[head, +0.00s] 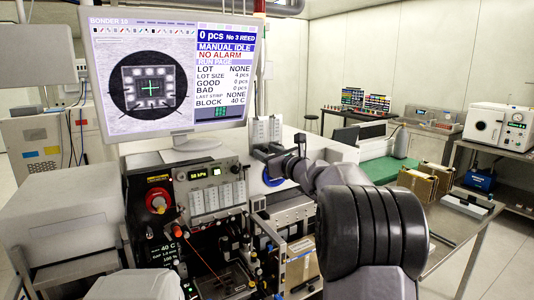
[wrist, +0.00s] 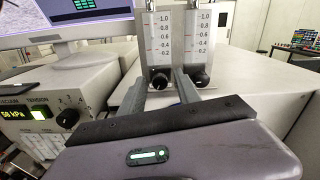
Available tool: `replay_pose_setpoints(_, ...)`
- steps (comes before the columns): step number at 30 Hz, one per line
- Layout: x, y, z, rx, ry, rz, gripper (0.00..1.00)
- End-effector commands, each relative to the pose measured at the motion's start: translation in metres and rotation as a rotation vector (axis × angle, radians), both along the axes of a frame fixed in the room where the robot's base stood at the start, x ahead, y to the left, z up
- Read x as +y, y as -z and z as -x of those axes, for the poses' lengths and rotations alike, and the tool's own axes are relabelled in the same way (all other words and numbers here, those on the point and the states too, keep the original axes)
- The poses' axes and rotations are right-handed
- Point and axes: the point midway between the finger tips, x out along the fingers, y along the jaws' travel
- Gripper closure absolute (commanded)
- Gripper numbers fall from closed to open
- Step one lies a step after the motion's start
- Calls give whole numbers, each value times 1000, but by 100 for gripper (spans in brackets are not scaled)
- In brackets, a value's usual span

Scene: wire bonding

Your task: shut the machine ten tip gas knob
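Two clear flowmeters with black knobs stand side by side on the machine, the left one (wrist: 160,32) and the right one (wrist: 202,32). Any names on them are too small to read, so I cannot tell which is the tip gas. The left knob (wrist: 160,81) shows between my gripper's (wrist: 164,84) two grey fingers. The fingers are apart, and I cannot tell whether they touch it. The right knob (wrist: 201,75) is just right of the right finger. In the head view the flowmeters (head: 267,129) stand behind my gripper (head: 267,153). The monitor (head: 172,70) reads BONDER 10.
A panel with a lit pressure display and a dial (wrist: 68,103) is left of my gripper. The monitor stands behind it. In the head view a steel bench with a green mat (head: 385,170) and brown boxes (head: 418,183) is at the right.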

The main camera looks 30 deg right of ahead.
Motion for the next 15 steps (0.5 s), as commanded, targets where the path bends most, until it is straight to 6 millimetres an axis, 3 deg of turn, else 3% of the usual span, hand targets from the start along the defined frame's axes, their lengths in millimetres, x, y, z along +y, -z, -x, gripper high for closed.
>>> replay_pose_setpoints(1,0,0,0,0,0,0,72)
replay_pose_setpoints(5,0,0,0,0,0,0,98)
replay_pose_setpoints(6,0,0,0,0,0,0,100)
replay_pose_setpoints(15,0,0,0,-1,0,-24,100)
